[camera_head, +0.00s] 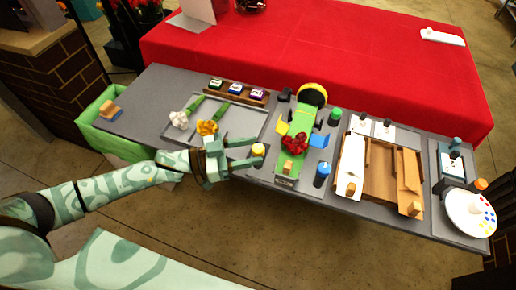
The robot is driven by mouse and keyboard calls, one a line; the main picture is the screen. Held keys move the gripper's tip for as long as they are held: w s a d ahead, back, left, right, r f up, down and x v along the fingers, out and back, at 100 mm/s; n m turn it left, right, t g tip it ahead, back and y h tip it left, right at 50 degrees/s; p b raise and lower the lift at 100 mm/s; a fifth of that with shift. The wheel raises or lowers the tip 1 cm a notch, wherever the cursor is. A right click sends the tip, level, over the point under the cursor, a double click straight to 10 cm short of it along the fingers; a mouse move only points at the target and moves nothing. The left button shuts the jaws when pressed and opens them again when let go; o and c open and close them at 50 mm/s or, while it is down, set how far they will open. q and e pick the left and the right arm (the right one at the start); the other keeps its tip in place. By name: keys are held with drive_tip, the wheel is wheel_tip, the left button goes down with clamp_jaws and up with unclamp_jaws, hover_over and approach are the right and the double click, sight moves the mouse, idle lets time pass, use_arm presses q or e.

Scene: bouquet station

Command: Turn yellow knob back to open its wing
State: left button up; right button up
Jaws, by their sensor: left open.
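The yellow knob (258,149) stands on the grey table to the left of a green board (290,170). My left gripper (256,152) reaches in from the left, with its open fingers on either side of the yellow knob. I cannot tell whether the fingers touch it. A small yellow wing (282,128) shows at the left side of the green board, beside red flowers (295,143) lying on it. A blue wing (318,140) shows at the right side. My right gripper is not in view.
A blue knob (322,170) and a green knob (335,115) stand right of the board. A grey tray (238,122) with white and orange flowers lies left. A wooden box (380,170) and a white palette (468,214) stand further right. The red-covered table (300,45) behind is mostly clear.

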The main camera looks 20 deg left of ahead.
use_arm(q)
drive_tip(key=shift+x, duration=1.3)
